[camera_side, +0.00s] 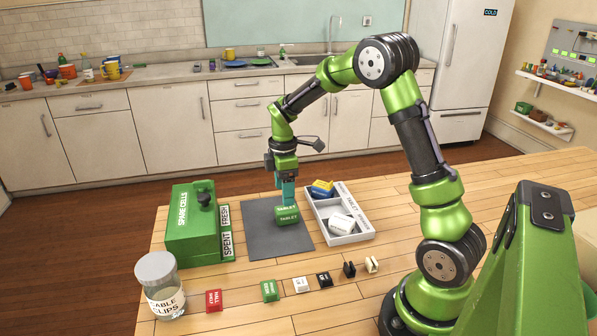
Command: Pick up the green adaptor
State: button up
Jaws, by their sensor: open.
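The jaws are open. The fingers overlap the adaptor's far upper part in this view, and I cannot tell whether they touch it or straddle it.
Right of the mat stands a pale divided tray (349,240) holding yellow-and-blue and white pieces. A green "SPARE CELLS" box (190,235) stands left. In front are a jar (160,285) and a row of small blocks, including a red one (214,300) and a green one (269,290).

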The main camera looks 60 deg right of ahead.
aim_at(287, 208)
jog(key=f, duration=0.7)
jog(key=shift+d+f, duration=0.3)
jog(key=shift+f, duration=0.05)
jog(key=c, duration=1.1)
jog(key=shift+r, duration=0.1)
